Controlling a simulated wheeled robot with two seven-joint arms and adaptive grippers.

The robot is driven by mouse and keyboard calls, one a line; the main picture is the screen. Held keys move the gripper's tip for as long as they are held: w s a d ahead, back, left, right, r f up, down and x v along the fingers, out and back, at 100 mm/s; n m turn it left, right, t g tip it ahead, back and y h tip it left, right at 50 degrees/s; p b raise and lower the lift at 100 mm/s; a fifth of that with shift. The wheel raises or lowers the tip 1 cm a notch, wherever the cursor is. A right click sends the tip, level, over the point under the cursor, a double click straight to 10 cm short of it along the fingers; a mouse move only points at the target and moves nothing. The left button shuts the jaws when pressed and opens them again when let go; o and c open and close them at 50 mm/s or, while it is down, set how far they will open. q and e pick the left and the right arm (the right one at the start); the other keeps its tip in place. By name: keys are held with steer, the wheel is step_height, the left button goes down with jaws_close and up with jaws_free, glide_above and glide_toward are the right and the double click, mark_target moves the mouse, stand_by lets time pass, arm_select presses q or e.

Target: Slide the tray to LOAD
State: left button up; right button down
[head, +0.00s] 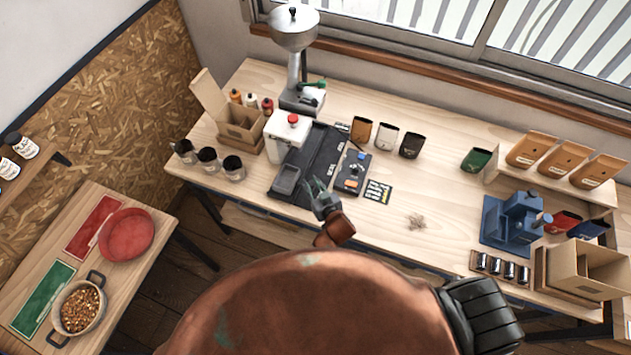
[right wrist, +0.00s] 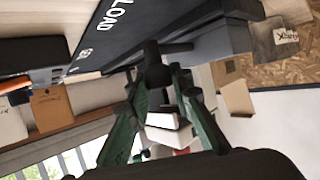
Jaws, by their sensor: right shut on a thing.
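The tray (head: 287,179) is dark grey and sits at the near left end of a black board (head: 318,150) on the workbench. In the right wrist view the tray (right wrist: 218,42) is beside the white word LOAD on the board (right wrist: 108,38). My right gripper (head: 316,186) is at the tray's right side. In the right wrist view its green fingers (right wrist: 160,68) are shut on a dark knob (right wrist: 152,50) that appears to belong to the tray. The fingers hide part of the knob. My left gripper is not in view.
A white box with a red knob (head: 288,136) stands left of the board. A small control panel (head: 353,172) and black card (head: 378,192) lie right. A grinder (head: 294,30) stands behind. Dark-topped jars (head: 208,160) stand left. The bench front centre is mostly clear.

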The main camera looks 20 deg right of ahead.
steer(key=c, duration=2.1)
jaws_free()
steer(key=shift+s+a+f, duration=0.2)
steer(key=o, duration=0.4)
steer(key=shift+r, duration=0.1)
steer(key=shift+c, duration=0.2)
steer(key=shift+d, duration=0.1)
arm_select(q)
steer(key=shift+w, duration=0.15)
arm_select(e)
steer(key=v, duration=1.2)
